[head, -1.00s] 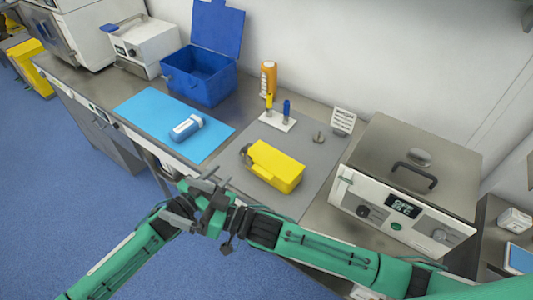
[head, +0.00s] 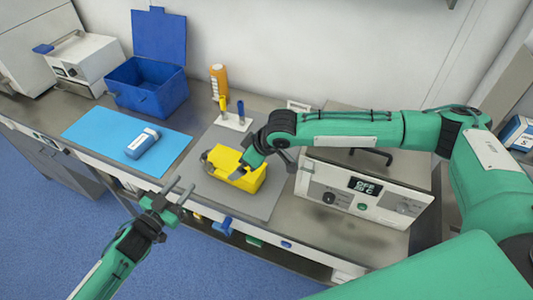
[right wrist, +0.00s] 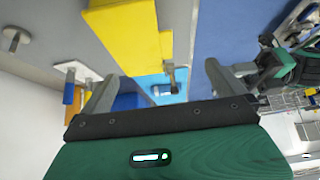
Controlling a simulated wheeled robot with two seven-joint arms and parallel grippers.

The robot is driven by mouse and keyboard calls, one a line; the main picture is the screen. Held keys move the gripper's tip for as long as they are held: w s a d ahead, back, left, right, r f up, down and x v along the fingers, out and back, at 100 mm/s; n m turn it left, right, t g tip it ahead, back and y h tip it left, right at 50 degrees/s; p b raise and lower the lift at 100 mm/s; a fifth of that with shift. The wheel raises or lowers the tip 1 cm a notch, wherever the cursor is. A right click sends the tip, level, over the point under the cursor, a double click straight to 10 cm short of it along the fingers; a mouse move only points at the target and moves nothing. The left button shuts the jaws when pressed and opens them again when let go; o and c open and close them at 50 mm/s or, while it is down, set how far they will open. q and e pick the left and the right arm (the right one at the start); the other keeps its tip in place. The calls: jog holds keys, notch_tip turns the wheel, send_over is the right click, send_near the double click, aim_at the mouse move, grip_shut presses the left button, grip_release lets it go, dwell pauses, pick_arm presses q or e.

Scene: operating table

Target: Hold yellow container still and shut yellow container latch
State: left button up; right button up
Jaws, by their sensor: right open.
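The yellow container (head: 236,168) lies on the grey mat on the bench, with a dark grey fitting (head: 206,157) at its left end. I cannot tell whether this fitting is the latch. My right gripper (right wrist: 160,84) is open and empty. In the head view it hangs over the container's right part and hides some of it. In the right wrist view the yellow container (right wrist: 123,35) lies just beyond the fingers, with a small grey piece (right wrist: 172,72) sticking out. My left gripper (head: 184,183) is open and empty in front of the bench edge, left of the container.
A blue mat (head: 105,134) with a blue-and-white bottle (head: 142,143) lies to the left. Behind stand an open blue box (head: 148,88), an orange bottle (head: 219,80) and a white rack (head: 234,122). A control-panel device (head: 360,190) stands right of the container.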

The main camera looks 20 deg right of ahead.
jog(key=g+h, duration=0.1)
jog(key=h, duration=0.1)
send_near(252, 174)
jog(key=shift+m, duration=0.4)
jog(key=x, duration=0.8)
jog(key=w+d+x, duration=0.1)
jog(key=x, duration=0.4)
jog(key=shift+d, duration=0.15)
